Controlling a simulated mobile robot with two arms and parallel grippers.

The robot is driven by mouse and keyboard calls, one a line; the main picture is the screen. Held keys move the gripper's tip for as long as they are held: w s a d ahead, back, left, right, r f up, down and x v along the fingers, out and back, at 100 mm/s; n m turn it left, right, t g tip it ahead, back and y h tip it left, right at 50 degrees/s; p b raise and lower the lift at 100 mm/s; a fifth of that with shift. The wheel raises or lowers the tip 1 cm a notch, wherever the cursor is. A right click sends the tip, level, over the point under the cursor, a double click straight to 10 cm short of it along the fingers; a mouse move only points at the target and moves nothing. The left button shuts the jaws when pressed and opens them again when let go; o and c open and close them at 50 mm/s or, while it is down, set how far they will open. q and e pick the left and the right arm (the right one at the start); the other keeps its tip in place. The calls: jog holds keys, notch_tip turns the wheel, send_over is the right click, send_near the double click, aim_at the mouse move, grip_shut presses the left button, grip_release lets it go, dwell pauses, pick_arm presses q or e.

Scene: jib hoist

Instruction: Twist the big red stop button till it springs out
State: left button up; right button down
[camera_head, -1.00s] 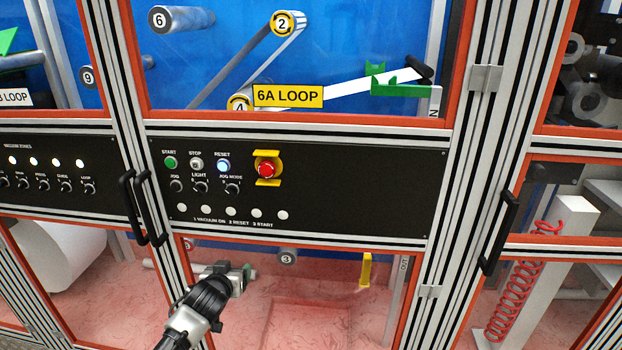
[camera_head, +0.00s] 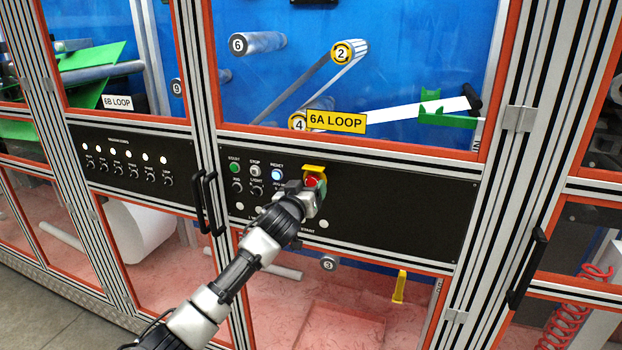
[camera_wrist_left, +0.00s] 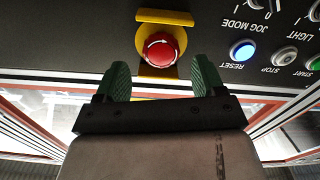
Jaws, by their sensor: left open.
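The big red stop button (camera_head: 313,182) sits in a yellow guard (camera_head: 314,169) on the black control panel. In the head view my left gripper (camera_head: 310,190) is right at the button and hides part of it. In the left wrist view the red button (camera_wrist_left: 160,49), with white arrows on its face, is ahead of the fingertips. The left gripper (camera_wrist_left: 157,80) is open there, its green-padded fingers apart and below the button in the picture, with nothing between them. My right gripper is in neither view.
The panel (camera_head: 420,208) also carries a green start button (camera_head: 234,168), a stop button (camera_head: 255,170), a lit reset button (camera_head: 277,174) and several knobs. Black door handles (camera_head: 205,203) stick out left of my arm. The panel right of the red button is bare.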

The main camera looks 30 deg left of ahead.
aim_at(311, 183)
pick_arm(q)
jog(key=shift+x, duration=1.05)
jog(key=shift+w+a+f+p, duration=0.1)
jog(key=shift+w+a+p, duration=0.1)
jog(key=shift+w+p, duration=0.2)
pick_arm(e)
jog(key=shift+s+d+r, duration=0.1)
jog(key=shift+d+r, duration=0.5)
